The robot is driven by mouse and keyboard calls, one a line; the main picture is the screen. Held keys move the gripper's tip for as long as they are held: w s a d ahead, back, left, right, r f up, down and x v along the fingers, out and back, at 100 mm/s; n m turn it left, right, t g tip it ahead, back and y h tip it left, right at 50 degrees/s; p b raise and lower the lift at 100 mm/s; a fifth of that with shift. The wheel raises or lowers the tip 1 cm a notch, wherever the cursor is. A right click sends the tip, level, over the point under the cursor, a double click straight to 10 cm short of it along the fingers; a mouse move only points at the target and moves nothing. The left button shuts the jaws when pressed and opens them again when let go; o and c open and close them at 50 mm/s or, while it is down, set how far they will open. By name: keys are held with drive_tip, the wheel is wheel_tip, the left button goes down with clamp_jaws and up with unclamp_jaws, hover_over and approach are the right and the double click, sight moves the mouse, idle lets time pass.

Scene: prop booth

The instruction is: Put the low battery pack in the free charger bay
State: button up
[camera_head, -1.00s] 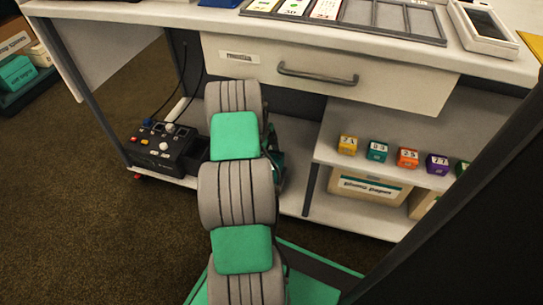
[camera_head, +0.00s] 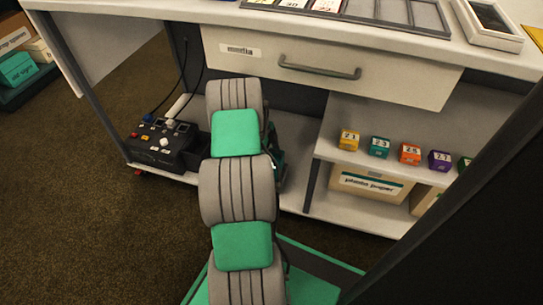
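No battery pack can be made out for certain. A black box (camera_head: 170,158) stands on the low shelf at the left, with coloured buttons, knobs and cables running up behind it. I cannot tell whether it is the charger or whether any bay in it is free. My grey and green arm rises through the middle of the view in front of the desk. My gripper is not visible; the arm links hide what lies behind them.
Several coloured numbered cubes, including a yellow one (camera_head: 349,140), sit on the right shelf, above a photo paper box (camera_head: 368,187). A slotted tray (camera_head: 395,12) and white framed device (camera_head: 487,22) are on the desktop.

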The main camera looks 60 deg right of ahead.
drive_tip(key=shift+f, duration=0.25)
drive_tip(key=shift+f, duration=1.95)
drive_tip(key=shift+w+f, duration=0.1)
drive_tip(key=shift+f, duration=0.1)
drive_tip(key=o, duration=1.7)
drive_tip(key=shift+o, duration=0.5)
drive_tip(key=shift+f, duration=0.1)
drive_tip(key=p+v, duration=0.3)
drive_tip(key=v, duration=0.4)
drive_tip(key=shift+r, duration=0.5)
